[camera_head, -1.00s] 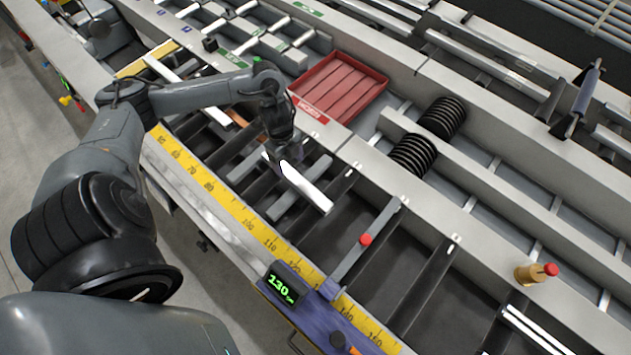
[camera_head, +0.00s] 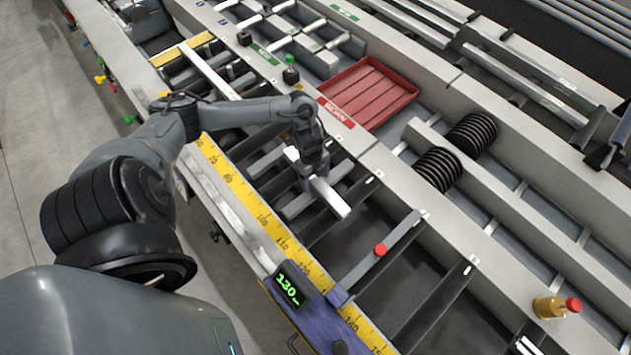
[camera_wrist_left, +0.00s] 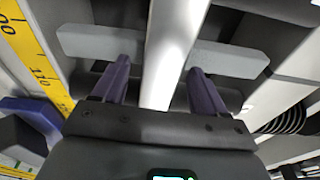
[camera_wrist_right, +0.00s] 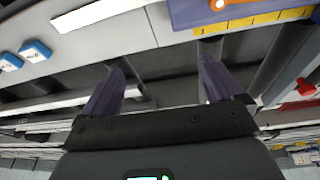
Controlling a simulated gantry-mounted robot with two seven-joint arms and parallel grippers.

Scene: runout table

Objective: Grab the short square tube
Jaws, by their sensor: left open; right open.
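A short bright metal tube (camera_head: 331,197) lies across the dark slats of the runout table. It also shows in the left wrist view (camera_wrist_left: 168,60), running between my two finger pads. My left gripper (camera_head: 309,178) is over this tube, open, with one finger on each side of it; whether the fingers touch it I cannot tell. A grey bar (camera_wrist_left: 100,42) crosses under the tube in the left wrist view. My right gripper (camera_wrist_right: 160,85) is open and empty in its wrist view, and is out of the head view.
A yellow ruler (camera_head: 236,189) runs along the table's near edge, with a display reading 130 (camera_head: 289,287). A stop arm with a red knob (camera_head: 380,250) crosses the slats on the right. A red tray (camera_head: 367,92) and black coils (camera_head: 438,169) lie beyond.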

